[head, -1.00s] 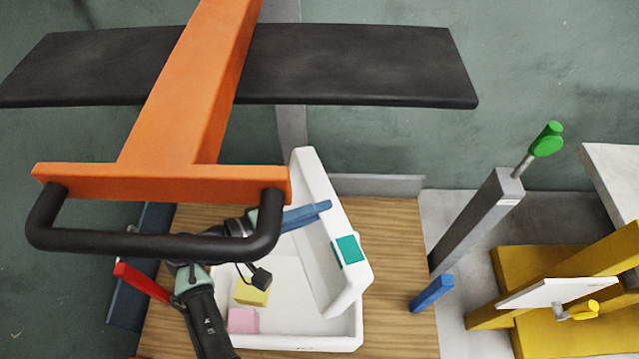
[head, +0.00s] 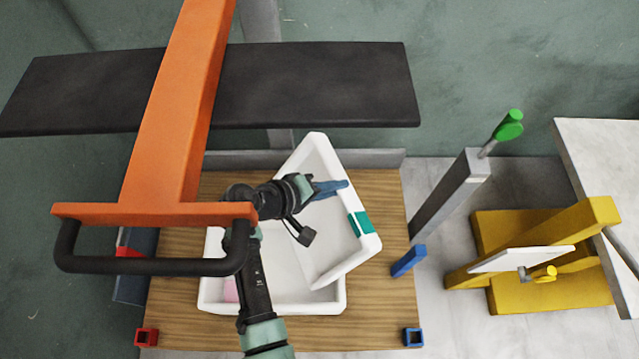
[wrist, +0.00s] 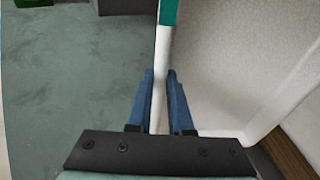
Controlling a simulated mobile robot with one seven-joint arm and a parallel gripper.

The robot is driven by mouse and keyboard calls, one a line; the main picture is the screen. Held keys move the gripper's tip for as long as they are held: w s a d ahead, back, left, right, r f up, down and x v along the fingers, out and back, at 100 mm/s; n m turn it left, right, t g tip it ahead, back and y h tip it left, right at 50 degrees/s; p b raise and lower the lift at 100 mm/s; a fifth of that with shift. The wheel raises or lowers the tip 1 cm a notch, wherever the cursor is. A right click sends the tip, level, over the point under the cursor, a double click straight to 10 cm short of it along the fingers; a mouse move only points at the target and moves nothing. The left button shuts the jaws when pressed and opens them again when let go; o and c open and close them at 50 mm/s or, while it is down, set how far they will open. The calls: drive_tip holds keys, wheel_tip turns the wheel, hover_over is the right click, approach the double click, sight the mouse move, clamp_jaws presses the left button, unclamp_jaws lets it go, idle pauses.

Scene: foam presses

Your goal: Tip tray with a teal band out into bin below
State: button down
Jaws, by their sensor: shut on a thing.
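The white tray (head: 327,268) with a teal band (head: 361,223) is held tilted above the white bin (head: 341,300), partly covering it. The inside of the tray that shows looks empty. A pink block (head: 230,289) lies in the bin at the left; my arm hides part of the bin.
The bin stands on a wooden table (head: 375,320). An orange press arm with a black handle (head: 150,266) hangs over the left side. A grey post with a green knob (head: 510,130) and a yellow stand (head: 550,240) are at the right. A dark plate (head: 320,85) lies behind.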

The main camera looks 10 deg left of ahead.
drive_tip(key=w+d+f+g+y+b, duration=0.2)
drive_tip(key=d+f+g+y+b, duration=0.1)
drive_tip(key=f, duration=0.4)
drive_tip(key=w+d+f+g+y+b, duration=0.3)
drive_tip(key=d+f+y+b, duration=0.1)
drive_tip(key=f, duration=0.4)
drive_tip(key=shift+d+m+y+b, duration=0.35)
drive_tip(key=shift+m+y+b, duration=0.05)
drive_tip(key=shift+y+b, duration=0.5)
